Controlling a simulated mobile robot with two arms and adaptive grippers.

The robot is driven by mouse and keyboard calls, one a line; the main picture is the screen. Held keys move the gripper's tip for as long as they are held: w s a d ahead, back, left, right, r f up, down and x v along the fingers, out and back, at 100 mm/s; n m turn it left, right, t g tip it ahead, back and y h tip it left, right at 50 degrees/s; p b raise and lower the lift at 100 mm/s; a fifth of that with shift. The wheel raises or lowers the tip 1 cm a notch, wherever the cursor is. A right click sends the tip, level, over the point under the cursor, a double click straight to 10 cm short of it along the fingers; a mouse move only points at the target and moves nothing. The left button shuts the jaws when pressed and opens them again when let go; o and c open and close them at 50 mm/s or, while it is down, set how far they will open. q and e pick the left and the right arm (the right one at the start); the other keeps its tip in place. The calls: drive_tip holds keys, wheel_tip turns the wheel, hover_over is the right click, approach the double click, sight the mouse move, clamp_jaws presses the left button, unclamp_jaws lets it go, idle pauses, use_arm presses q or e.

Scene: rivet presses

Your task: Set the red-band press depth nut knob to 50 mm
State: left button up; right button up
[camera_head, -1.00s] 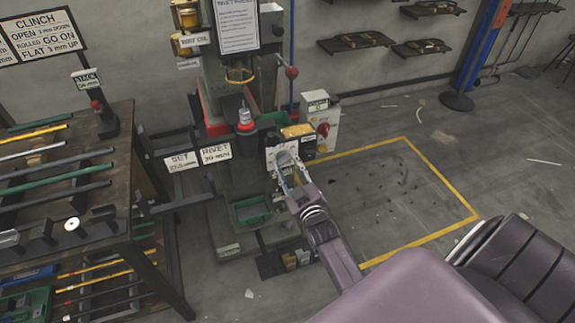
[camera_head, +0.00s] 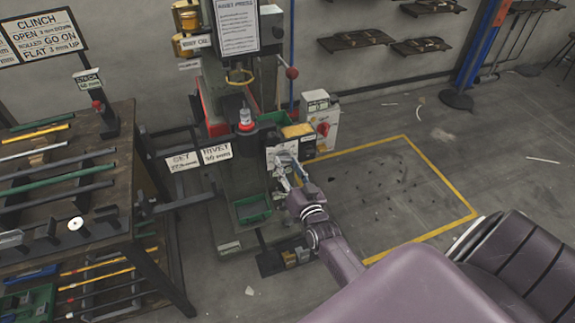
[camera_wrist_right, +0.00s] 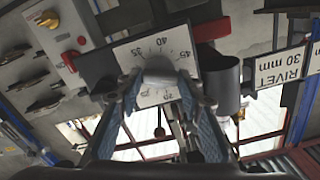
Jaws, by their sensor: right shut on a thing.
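The press (camera_head: 217,125) with the red band stands at centre in the head view. A pale dial plate (camera_head: 277,160) is on its front; the wrist view shows this plate (camera_wrist_right: 150,48) upside down, with marks 35, 40 and 45 readable. The grey depth nut knob (camera_wrist_right: 160,68) sits in the middle of the plate. My right gripper (camera_head: 286,162) is shut on the knob, with a blue-grey finger on each side in the wrist view (camera_wrist_right: 160,88). The fingers hide part of the scale, and I cannot tell the exact setting. My left gripper is not in view.
Signs reading SET and RIVET 30 mm (camera_head: 216,153) stand left of the dial. A white control box (camera_head: 319,125) with a red knob is close on the right. A rack table (camera_head: 120,225) stands at left.

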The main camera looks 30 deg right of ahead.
drive_tip(key=shift+m, duration=0.6)
drive_tip(key=o, duration=1.2)
drive_tip(key=shift+c, duration=0.2)
drive_tip(key=v, duration=1.2)
drive_tip(key=shift+s+f, duration=0.1)
